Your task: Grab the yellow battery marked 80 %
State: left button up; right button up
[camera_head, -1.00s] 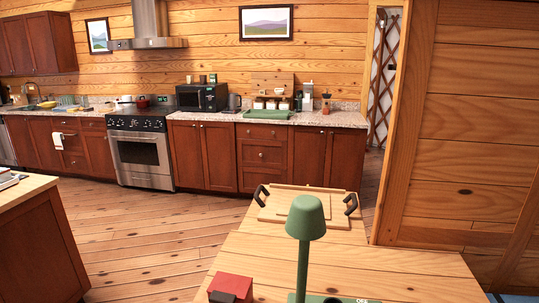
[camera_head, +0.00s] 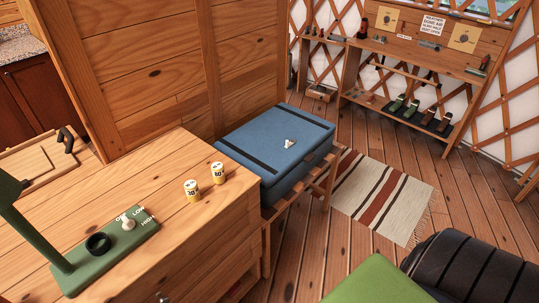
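Two yellow and white batteries stand upright on the wooden cabinet top, close together near its right edge. The battery marked 80 (camera_head: 218,174) is the farther one, on the right. The other battery (camera_head: 192,190) stands nearer and to the left, and its marking looks like 30. Neither of my grippers shows in the view, and nothing is touching the batteries.
A green lamp base (camera_head: 105,250) with a knob stands left of the batteries. A wooden tray (camera_head: 35,160) lies at far left. A blue case (camera_head: 275,150) sits beyond the cabinet's right end. A striped rug (camera_head: 375,190) lies on the floor.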

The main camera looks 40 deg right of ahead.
aim_at(217, 170)
jog(key=z, duration=0.75)
